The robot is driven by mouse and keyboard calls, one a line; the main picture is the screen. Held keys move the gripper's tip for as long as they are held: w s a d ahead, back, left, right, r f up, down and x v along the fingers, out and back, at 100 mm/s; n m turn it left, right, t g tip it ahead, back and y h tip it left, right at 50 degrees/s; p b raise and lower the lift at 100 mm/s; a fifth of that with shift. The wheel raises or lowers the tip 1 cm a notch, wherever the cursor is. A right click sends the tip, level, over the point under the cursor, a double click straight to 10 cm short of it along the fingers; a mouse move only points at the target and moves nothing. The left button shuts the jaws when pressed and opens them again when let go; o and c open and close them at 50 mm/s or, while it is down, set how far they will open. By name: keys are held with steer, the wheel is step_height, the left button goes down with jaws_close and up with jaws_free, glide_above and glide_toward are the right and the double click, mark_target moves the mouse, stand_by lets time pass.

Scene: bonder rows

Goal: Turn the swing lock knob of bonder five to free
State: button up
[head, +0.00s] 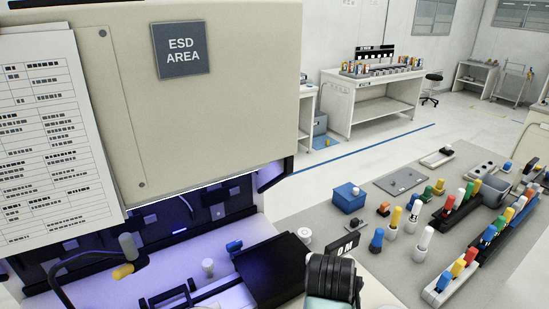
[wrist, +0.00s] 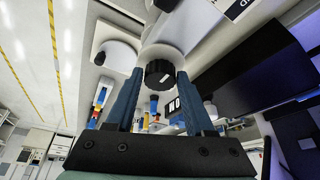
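A round black knob (wrist: 160,73) with a ribbed rim and a white pointer mark shows in the wrist view. It sits on the end of a pale round housing (wrist: 163,45). My gripper (wrist: 160,74) has its two blue fingers apart, one on either side of the knob. A narrow gap seems to show on each side, and I cannot tell how deep the knob lies between the tips. In the head view, a black ribbed cylinder (head: 330,279) stands at the bottom edge; I cannot tell whether it is the knob or part of my arm. No bonder number is readable.
A beige machine cover (head: 220,120) with an ESD AREA sign (head: 181,49) and a paper sheet (head: 50,130) fills the left, above a violet-lit bay. On the right, a grey bench (head: 380,285) carries colored bottles, a blue box (head: 349,198) and racks. Open floor lies behind.

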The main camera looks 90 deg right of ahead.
jaws_close()
